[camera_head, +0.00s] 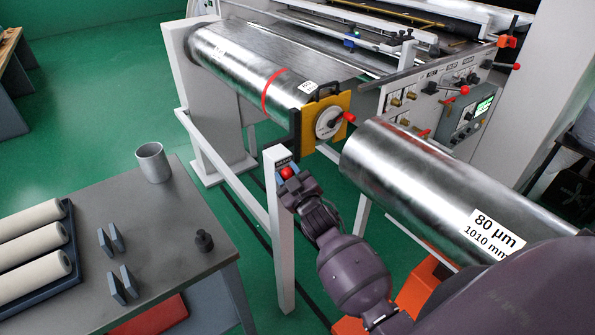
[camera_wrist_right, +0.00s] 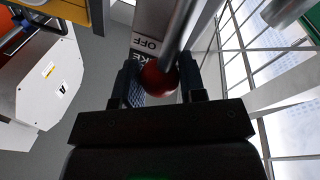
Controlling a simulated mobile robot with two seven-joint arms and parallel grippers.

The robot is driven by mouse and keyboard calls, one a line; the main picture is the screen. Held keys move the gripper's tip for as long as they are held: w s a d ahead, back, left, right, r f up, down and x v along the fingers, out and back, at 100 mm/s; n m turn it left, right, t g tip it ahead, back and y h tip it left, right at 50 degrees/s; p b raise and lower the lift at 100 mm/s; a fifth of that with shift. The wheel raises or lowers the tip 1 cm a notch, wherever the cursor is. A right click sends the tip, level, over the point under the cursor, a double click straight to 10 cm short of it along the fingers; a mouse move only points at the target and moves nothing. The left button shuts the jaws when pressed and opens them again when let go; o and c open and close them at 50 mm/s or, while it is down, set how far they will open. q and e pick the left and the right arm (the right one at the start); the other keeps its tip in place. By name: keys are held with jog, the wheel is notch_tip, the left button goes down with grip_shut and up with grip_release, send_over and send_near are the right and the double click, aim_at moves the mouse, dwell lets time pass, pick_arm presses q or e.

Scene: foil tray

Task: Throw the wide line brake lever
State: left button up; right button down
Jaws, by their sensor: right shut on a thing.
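The brake lever has a red ball knob (camera_head: 287,173) at the top of a white post (camera_head: 283,235) in the head view. In the right wrist view the red knob (camera_wrist_right: 158,78) sits at the end of a grey metal rod (camera_wrist_right: 179,35). A label reading "OFF" (camera_wrist_right: 146,42) and part of a word ending "KE" show behind it. My right gripper (camera_head: 288,182) is at the post top, shut on the knob; its fingers (camera_wrist_right: 160,82) stand on either side of the ball. My left gripper is not in view.
A large foil roll (camera_head: 440,180) marked 80 µm lies right of the post. Another roll (camera_head: 235,65) with a yellow end plate (camera_head: 340,102) and red handle is behind. A grey table (camera_head: 165,225) with a cup (camera_head: 152,162) and white rolls stands left.

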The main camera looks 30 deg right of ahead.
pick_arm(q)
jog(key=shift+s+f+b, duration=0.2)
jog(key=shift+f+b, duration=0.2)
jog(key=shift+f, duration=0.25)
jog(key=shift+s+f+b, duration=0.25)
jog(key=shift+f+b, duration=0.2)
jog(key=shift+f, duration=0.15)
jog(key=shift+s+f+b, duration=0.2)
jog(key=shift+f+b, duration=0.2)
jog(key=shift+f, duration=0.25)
pick_arm(e)
jog(key=shift+s+a+f+n+t+y, duration=0.15)
jog(key=shift+a+f+n+y, duration=0.2)
jog(key=shift+a+n, duration=0.75)
jog(key=shift+a+f+n+t+y, duration=0.1)
jog(key=shift+a+f+n+y, duration=0.2)
jog(key=shift+a+n, duration=0.75)
jog(key=shift+s+a+f+n+t+y, duration=0.25)
jog(key=shift+a+n, duration=0.4)
jog(key=shift+n, duration=0.8)
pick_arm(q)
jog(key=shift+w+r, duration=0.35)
pick_arm(e)
jog(key=shift+w+f, duration=0.2)
jog(key=c, duration=1)
grip_release()
jog(key=shift+a, duration=0.1)
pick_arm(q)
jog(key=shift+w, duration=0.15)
